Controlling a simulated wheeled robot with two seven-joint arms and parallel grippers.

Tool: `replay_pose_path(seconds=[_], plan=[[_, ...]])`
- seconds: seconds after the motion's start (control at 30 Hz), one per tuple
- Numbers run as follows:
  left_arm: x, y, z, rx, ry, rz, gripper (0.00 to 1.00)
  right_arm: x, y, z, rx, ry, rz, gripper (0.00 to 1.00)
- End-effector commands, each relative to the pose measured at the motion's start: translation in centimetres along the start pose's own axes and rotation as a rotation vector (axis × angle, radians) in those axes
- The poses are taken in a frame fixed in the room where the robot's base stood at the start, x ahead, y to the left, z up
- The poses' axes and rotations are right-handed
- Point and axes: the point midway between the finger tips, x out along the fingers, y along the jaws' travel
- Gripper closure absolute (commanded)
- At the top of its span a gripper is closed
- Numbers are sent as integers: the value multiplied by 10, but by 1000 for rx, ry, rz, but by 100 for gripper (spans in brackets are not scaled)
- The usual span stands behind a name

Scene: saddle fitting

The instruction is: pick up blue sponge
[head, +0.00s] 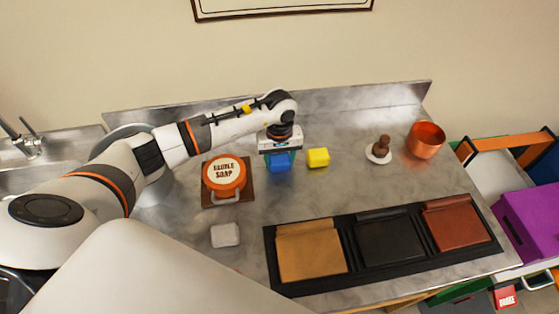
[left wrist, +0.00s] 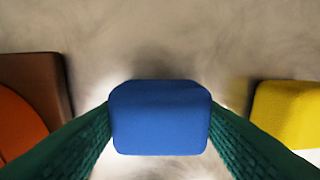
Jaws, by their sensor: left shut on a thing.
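The blue sponge (head: 280,162) is on the marble counter, between the soap tin and the yellow sponge in the head view. In the left wrist view the blue sponge (left wrist: 160,117) sits between the two green fingers of my left gripper (left wrist: 160,122), which touch its left and right sides. In the head view my left gripper (head: 280,157) points down from above and is shut on the blue sponge. I cannot tell whether the sponge is clear of the counter. My right gripper is not in view.
The yellow sponge (head: 318,157) lies close on the right. The orange soap tin (head: 225,173) on a brown board is close on the left. A black tray (head: 352,260) with leather pieces lies in front. A brush (head: 381,147) and a copper bowl (head: 426,140) stand further right.

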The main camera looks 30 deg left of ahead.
Motion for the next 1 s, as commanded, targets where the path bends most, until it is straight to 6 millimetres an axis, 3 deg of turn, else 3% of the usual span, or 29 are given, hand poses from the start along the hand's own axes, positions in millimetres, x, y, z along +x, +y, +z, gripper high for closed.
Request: replay_pose_path(seconds=[0.17, 0.63, 1.0], plan=[[-9, -1, 2, 0, -4, -2, 68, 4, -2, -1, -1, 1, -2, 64], [-91, 0, 1, 1, -3, -2, 68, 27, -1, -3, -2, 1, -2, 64], [-100, 0, 0, -1, 0, 0, 68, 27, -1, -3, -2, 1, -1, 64]])
